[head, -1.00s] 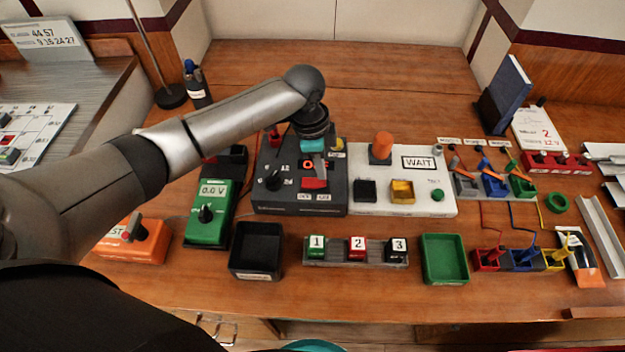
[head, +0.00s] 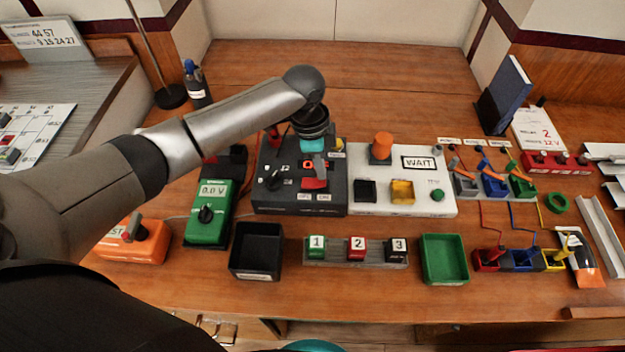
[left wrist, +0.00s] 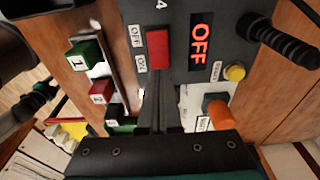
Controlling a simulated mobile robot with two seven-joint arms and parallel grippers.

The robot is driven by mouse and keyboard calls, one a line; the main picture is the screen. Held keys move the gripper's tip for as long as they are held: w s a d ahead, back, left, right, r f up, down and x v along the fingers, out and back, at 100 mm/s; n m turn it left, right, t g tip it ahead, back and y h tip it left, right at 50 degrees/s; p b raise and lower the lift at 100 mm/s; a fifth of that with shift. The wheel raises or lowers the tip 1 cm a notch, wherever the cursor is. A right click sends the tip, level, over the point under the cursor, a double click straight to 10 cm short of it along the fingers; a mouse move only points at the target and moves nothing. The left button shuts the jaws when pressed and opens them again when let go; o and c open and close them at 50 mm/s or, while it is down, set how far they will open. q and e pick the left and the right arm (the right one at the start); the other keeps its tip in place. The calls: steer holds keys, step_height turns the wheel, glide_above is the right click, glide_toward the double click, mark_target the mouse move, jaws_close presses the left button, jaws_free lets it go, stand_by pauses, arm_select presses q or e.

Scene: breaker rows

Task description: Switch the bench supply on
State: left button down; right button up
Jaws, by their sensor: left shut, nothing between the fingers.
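The bench supply (head: 268,204) is a dark grey box with a black knob (head: 272,183) and a red switch (head: 314,184) at its front right. In the left wrist view the red switch (left wrist: 158,48) lies beside OFF and ON labels, and the supply's display (left wrist: 201,40) reads OFF in orange-red. My left gripper (head: 318,166) is over the supply, pointing down, shut and empty. In the left wrist view its fingertips (left wrist: 160,86) are close to the switch's edge; I cannot tell whether they touch it. My right gripper is not in view.
A white panel (head: 430,205) with an orange knob and a WAIT sign adjoins the supply on the right. A green meter (head: 208,228) stands left. A black tray (head: 255,272), numbered blocks (head: 357,250) and a green tray (head: 444,279) lie in front.

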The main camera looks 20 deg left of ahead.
arm_select(q)
steer(key=shift+f+b, duration=0.55)
steer(key=shift+f, duration=0.7)
stand_by(0.8)
steer(key=shift+r, duration=0.1)
step_height(320, 180, up, 7)
steer(key=p, duration=0.8)
stand_by(0.3)
